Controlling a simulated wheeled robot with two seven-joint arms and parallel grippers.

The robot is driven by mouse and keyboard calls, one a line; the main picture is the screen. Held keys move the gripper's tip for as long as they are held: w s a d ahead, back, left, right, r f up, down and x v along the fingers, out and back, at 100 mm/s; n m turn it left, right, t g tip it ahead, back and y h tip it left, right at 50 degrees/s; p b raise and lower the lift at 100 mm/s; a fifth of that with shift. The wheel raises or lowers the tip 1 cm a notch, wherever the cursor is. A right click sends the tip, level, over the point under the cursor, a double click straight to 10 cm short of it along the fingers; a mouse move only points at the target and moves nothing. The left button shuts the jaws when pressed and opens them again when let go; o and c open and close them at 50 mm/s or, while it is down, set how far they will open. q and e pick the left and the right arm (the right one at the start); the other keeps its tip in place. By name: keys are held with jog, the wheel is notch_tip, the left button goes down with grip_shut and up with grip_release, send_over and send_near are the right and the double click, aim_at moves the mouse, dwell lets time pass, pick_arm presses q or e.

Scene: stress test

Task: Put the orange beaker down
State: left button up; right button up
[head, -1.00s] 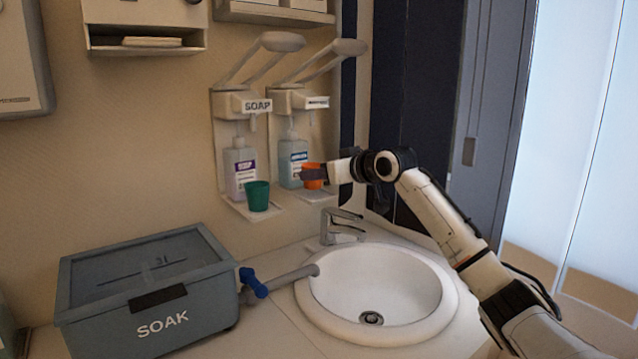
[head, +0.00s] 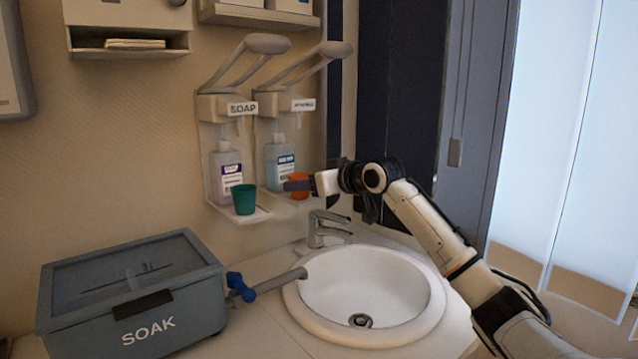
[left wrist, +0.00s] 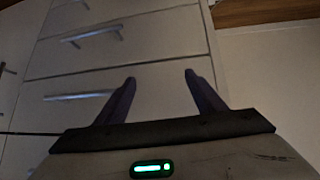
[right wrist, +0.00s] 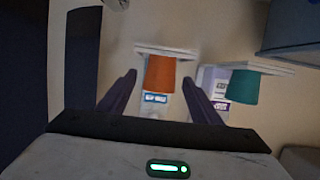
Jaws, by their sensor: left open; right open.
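The orange beaker (head: 299,193) stands on the drip tray of the right-hand wall dispenser, in front of its blue-labelled bottle. In the right wrist view, which looks upside down, the beaker (right wrist: 161,76) shows between and beyond the spread fingers, its base at the tray (right wrist: 178,51). My right gripper (right wrist: 160,77) is open around or just short of the beaker; the exact depth is unclear. In the head view one dark finger of it (head: 297,186) crosses the beaker. My left gripper (left wrist: 160,80) is open and empty, facing a drawer front; it is outside the head view.
A green beaker (head: 244,200) stands on the soap dispenser's tray, left of the orange one. Below are the tap (head: 328,229) and white basin (head: 364,290). A grey SOAK tub (head: 135,300) with a blue-handled drain tap (head: 240,287) fills the counter's left.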

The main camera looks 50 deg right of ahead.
pick_arm(q)
jog(key=f+b, duration=0.1)
jog(key=d+b, duration=0.1)
jog(key=b, duration=0.1)
jog(key=shift+w+f, duration=0.3)
jog(key=shift+f, duration=0.1)
pick_arm(e)
jog(key=v, duration=1.1)
jog(key=shift+s, duration=0.2)
pick_arm(q)
jog(key=shift+s+f, duration=0.15)
pick_arm(e)
jog(key=shift+a+r, duration=0.1)
